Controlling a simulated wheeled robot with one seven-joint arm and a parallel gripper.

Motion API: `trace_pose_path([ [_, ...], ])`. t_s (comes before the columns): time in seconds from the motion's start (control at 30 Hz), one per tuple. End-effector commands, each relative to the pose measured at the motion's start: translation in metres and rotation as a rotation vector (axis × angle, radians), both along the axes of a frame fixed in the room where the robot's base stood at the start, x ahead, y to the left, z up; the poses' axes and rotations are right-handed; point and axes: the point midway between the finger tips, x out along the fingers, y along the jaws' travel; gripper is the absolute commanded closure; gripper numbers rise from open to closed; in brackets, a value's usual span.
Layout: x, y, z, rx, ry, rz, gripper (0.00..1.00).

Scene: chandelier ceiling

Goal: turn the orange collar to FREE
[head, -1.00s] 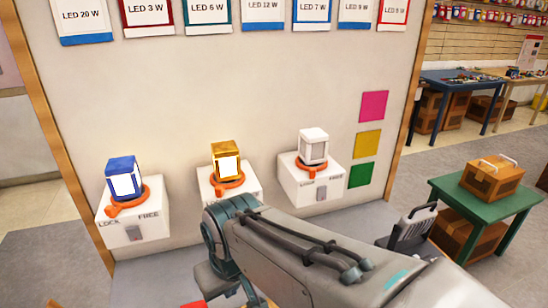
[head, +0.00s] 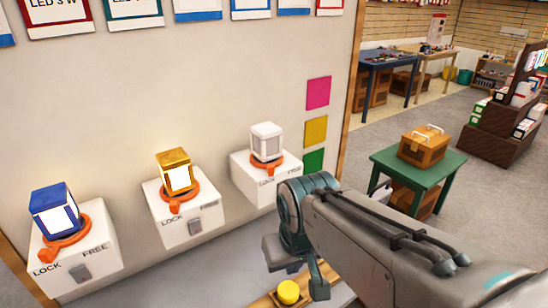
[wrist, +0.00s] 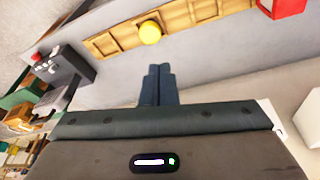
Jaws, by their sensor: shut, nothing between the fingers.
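Three white boxes on the wall panel each carry a lamp block in an orange collar. The left collar (head: 62,246), under a blue block (head: 54,210), has its tab towards LOCK. The middle collar (head: 180,199), under a gold block (head: 174,171), also has its tab on the LOCK side. The right collar (head: 268,167), under a white block (head: 266,142), has a tab whose setting I cannot tell. My gripper (wrist: 158,70) is shut and empty in the wrist view, apart from all three collars. My arm covers part of the area right of the boxes in the head view.
A wooden tray (wrist: 105,45) with a yellow round piece (wrist: 149,32) lies below. A red object (wrist: 283,8) and a grey device (wrist: 62,68) with a red button stand near it. A green table (head: 422,167) with a brown case (head: 424,146) stands right. Floor beyond is open.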

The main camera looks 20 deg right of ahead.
Motion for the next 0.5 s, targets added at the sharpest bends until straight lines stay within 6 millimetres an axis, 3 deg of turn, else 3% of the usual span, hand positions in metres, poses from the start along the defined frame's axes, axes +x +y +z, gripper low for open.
trace_pose_path([
  [0.27,0.087,0.017,0.048,-0.19,0.028,-0.021,1.0],
  [0.5,0.176,0.05,0.091,-0.357,-0.028,-0.124,1.0],
])
